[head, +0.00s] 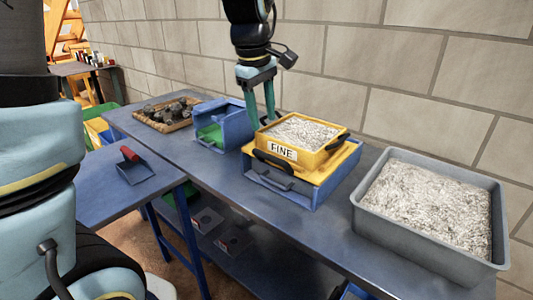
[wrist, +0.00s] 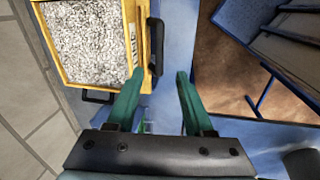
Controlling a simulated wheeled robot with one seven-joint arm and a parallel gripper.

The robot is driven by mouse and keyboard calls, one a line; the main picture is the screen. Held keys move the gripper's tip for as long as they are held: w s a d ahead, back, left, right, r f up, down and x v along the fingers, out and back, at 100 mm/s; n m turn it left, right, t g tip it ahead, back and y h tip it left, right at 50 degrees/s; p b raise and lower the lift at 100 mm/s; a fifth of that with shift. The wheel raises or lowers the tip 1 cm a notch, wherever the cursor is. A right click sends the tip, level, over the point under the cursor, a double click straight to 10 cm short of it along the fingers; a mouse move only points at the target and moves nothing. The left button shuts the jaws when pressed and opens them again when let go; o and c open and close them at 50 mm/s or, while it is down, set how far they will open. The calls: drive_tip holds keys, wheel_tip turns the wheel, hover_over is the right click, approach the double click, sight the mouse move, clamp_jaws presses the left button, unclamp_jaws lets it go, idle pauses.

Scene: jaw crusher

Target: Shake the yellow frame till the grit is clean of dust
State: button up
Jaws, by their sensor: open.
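The yellow frame (head: 318,157) is labelled FINE and has black handles on its sides. It sits on top of a blue and yellow box (head: 285,187) on the bench, and pale grey speckled grit (head: 300,132) fills it. In the wrist view the yellow frame (wrist: 78,81) is at upper left, with a black handle (wrist: 155,47) near the fingertips. My gripper (head: 257,112) is open and empty, just left of and behind the frame in the head view. In the wrist view the teal fingers (wrist: 160,80) stand apart, the left one close to the frame's edge.
A grey tray (head: 365,205) of pale grit stands to the right. A blue bin (head: 232,122) with green inside and a wooden tray of dark lumps (head: 167,114) stand to the left. A red-handled scoop (head: 135,172) lies on the nearer table. A brick wall runs behind.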

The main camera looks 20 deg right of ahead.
sight(269, 155)
drive_tip(key=shift+n, duration=0.4)
drive_tip(key=f, duration=0.3)
drive_tip(key=d+f, duration=0.1)
drive_tip(key=f, duration=0.3)
drive_tip(key=w+f+p, duration=0.1)
drive_tip(key=f, duration=0.2)
drive_tip(key=shift+d+f, duration=0.25)
drive_tip(key=shift+d, duration=0.15)
drive_tip(key=shift+c, duration=0.3)
clamp_jaws()
idle(0.3)
